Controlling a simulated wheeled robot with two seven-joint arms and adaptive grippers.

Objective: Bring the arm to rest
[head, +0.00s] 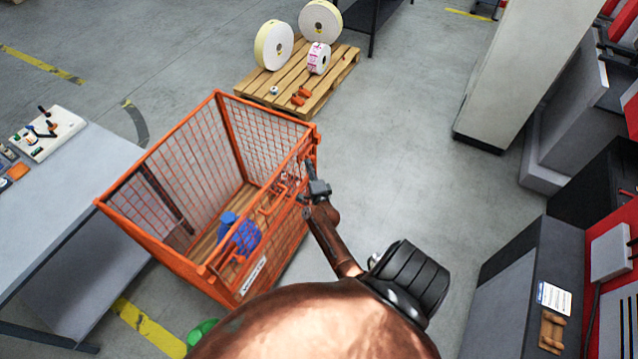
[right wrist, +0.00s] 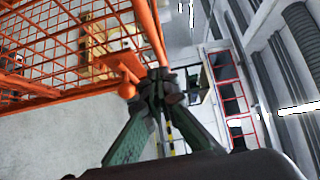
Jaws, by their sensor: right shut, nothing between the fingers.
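My right arm reaches up the middle of the head view, and its gripper (head: 313,172) is beside the right rim of the orange mesh cage (head: 225,115). In the right wrist view the fingertips (right wrist: 160,82) are together with nothing between them. The orange cage bars (right wrist: 143,30) show right behind them there; I cannot tell whether the fingers touch the bars. My left gripper is not in view.
Blue items (head: 240,235) lie inside the cage. A pallet (head: 330,80) with label rolls (head: 274,45) stands behind it. A grey table (head: 75,190) is at left, a grey-red machine (head: 600,290) at right. Clear floor (head: 420,180) lies right of my gripper.

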